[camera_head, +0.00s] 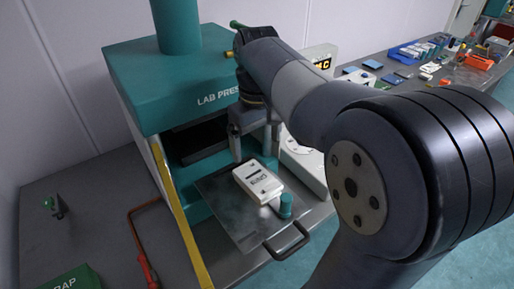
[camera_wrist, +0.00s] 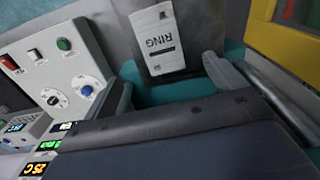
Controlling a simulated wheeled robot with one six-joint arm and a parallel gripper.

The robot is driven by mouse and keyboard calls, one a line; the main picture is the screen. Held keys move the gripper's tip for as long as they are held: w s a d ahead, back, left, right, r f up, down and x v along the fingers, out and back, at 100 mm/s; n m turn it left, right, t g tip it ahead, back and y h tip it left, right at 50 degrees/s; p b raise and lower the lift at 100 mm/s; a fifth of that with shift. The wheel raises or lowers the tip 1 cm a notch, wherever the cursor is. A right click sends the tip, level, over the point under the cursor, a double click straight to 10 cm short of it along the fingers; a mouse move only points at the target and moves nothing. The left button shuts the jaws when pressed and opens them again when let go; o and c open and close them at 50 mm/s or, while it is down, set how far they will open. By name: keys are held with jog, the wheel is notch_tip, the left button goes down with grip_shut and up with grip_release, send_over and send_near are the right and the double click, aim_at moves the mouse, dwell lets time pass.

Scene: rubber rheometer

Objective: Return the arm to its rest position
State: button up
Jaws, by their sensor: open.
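My arm reaches across the head view from the lower right. My gripper (camera_head: 255,152) points down and is open, just above and behind a white block (camera_head: 259,184) with dark lettering. The block lies on a flat metal plate (camera_head: 218,199) with a dark handle, in front of the teal lab press (camera_head: 150,75). In the wrist view the block (camera_wrist: 164,42) reads RING and sits beyond the jaws, with nothing seen between them. My arm hides part of the press's right side.
A control panel (camera_wrist: 62,72) with buttons and dials stands beside the press. A teal knob (camera_head: 286,204) is by the block. A yellow bar (camera_head: 178,210) rises at the press's left front. A back bench (camera_head: 340,95) holds blue trays and several small items.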

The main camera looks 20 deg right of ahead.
aim_at(257, 178)
jog(key=shift+f, duration=0.1)
notch_tip(257, 178, down, 11)
jog(key=shift+r, duration=0.2)
jog(key=shift+r+p, duration=0.2)
jog(key=shift+p, duration=0.1)
jog(key=shift+r, duration=0.1)
dwell(0.5)
